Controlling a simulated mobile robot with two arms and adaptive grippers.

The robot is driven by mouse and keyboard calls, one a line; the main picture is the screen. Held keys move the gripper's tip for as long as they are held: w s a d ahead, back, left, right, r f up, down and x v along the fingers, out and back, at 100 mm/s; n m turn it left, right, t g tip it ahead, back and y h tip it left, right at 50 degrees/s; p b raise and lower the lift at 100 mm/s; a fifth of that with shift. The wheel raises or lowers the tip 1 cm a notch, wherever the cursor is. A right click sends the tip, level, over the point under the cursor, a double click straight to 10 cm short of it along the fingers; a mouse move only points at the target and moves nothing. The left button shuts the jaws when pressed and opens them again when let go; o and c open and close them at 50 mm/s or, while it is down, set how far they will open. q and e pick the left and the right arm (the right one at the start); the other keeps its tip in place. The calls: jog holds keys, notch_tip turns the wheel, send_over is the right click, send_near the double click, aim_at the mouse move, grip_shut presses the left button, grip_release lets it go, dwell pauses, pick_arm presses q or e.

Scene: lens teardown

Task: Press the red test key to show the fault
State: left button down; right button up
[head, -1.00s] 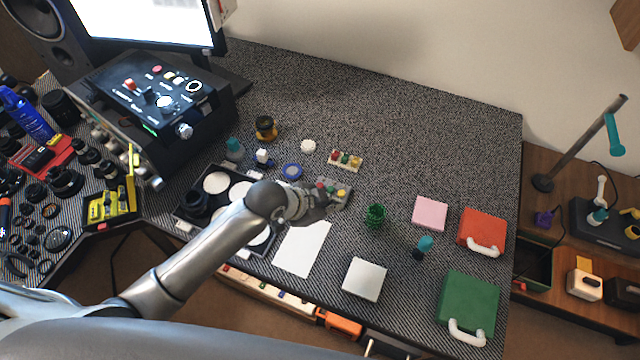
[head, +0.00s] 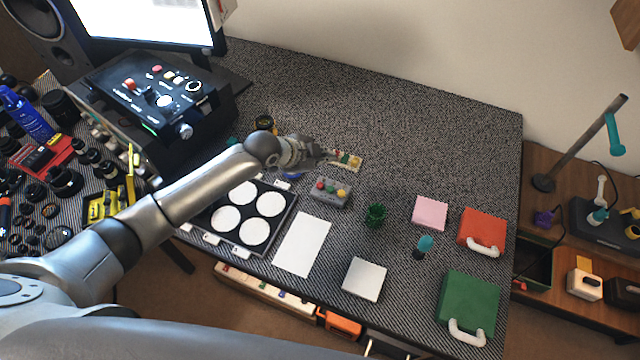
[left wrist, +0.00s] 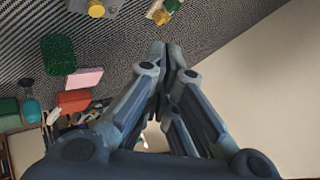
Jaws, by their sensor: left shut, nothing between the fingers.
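A small cream board (head: 356,163) with coloured keys lies on the dark desk mat; its yellow and green keys show, and its left end, with the red key, is largely hidden by my left gripper (head: 330,155). A grey box (head: 328,198) with red (head: 320,185), green and yellow keys lies just in front, uncovered. My left gripper is shut and empty, its tips at the cream board's left end; I cannot tell whether they touch. In the left wrist view the shut fingertips (left wrist: 162,48) appear below part of the cream board (left wrist: 160,14). My right gripper is out of view.
A tray (head: 290,212) with white discs and a white sheet (head: 302,245) lie in front. A black control unit (head: 150,95) stands at left. The back right mat is clear.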

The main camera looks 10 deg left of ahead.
pick_arm(q)
jog(key=shift+f, duration=0.1)
jog(key=b, duration=0.7)
send_over(322, 187)
notch_tip(322, 187, down, 8)
jog(key=shift+r, duration=0.25)
jog(key=shift+f, duration=0.6)
jog(key=shift+f, duration=0.1)
jog(key=shift+f+b, duration=0.3)
jog(key=shift+b, duration=0.1)
